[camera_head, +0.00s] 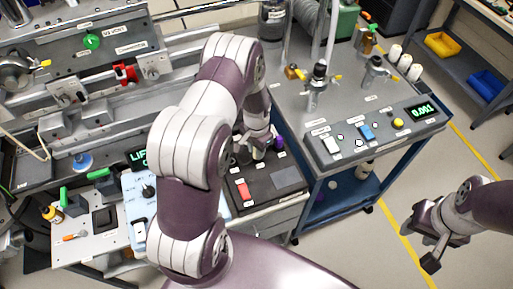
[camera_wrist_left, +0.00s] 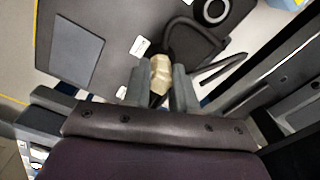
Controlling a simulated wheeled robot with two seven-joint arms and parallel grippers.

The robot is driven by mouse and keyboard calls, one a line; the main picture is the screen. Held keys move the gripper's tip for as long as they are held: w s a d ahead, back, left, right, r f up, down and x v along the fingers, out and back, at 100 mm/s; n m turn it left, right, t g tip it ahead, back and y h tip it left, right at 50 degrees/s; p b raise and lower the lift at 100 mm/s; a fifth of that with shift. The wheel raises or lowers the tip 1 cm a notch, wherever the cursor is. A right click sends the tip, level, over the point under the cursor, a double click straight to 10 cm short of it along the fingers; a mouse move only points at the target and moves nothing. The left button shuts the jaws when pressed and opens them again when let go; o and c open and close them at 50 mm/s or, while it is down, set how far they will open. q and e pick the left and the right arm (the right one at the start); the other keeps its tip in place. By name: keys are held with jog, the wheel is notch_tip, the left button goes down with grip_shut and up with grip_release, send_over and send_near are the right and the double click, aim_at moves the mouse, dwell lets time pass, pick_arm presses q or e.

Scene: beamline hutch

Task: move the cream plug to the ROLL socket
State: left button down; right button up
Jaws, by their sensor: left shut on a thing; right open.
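The cream plug (camera_wrist_left: 160,74) is between the two fingers of my left gripper (camera_wrist_left: 157,88) in the left wrist view. The gripper is shut on it, and a black cable shows beside it. In the head view my left gripper (camera_head: 257,149) is low over the dark control box (camera_head: 262,200), mostly behind my own arm. The ROLL label cannot be read in either view. A round dark socket or ring (camera_wrist_left: 213,10) shows at the top of the wrist view. My right gripper (camera_head: 430,238) is open and empty over the floor at the right.
A purple part (camera_head: 279,143) stands at the box's back edge, and a red switch (camera_head: 243,190) is on its front left. A blue cart (camera_head: 340,165) with a sloped switch panel (camera_head: 372,138) stands to the right. The floor around my right gripper is clear.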

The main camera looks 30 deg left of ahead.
pick_arm(q)
jog(key=c, duration=0.8)
grip_release()
